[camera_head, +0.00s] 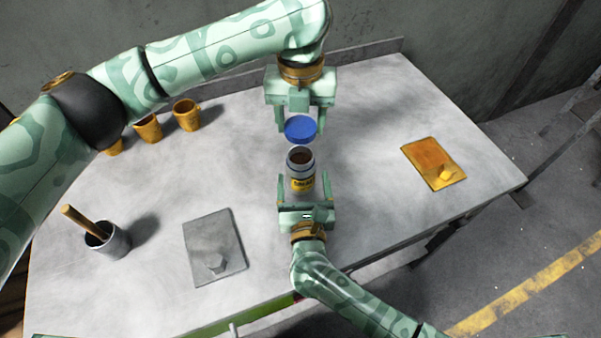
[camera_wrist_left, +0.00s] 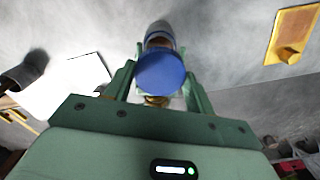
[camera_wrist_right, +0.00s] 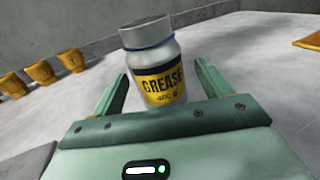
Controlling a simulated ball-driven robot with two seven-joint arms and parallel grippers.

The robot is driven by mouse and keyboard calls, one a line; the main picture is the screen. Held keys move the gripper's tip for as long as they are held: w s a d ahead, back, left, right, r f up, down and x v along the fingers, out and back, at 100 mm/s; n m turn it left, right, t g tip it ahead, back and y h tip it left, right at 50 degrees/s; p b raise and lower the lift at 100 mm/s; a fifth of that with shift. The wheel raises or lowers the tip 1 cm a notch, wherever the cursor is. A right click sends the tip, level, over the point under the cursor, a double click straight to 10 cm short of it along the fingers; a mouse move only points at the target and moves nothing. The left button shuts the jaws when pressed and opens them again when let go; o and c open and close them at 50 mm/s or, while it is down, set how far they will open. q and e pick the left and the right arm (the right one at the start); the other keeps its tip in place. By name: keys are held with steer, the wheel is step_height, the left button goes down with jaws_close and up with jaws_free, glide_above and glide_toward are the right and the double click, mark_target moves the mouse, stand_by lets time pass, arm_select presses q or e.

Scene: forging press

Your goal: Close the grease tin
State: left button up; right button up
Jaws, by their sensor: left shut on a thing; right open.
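The grease tin (camera_head: 301,167) stands upright on the grey table, with its dark inside showing from above. It also shows in the right wrist view (camera_wrist_right: 158,70), with its yellow and black label facing me. My left gripper (camera_head: 302,122) is shut on the blue lid (camera_head: 300,129), held behind the tin's mouth in the head view and apart from it. The lid fills the space between the fingers in the left wrist view (camera_wrist_left: 161,72). My right gripper (camera_head: 304,180) is open in front, low down, its fingers on either side of the tin with gaps showing.
Several orange cups (camera_head: 187,116) stand at the back left. A grey pot (camera_head: 113,243) with a wooden handle in it is at the left. A grey plate with a knob (camera_head: 212,238) lies front left, an orange plate (camera_head: 430,158) at the right. Table around the tin is clear.

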steer(key=shift+w+a, duration=0.1)
steer(key=shift+w, duration=0.55)
steer(key=c, duration=1.3)
arm_select(q)
glide_above(302, 161)
steer(key=shift+f, duration=2.45)
steer(key=shift+f, duration=0.1)
steer(key=shift+f, duration=0.8)
steer(key=shift+f, duration=0.55)
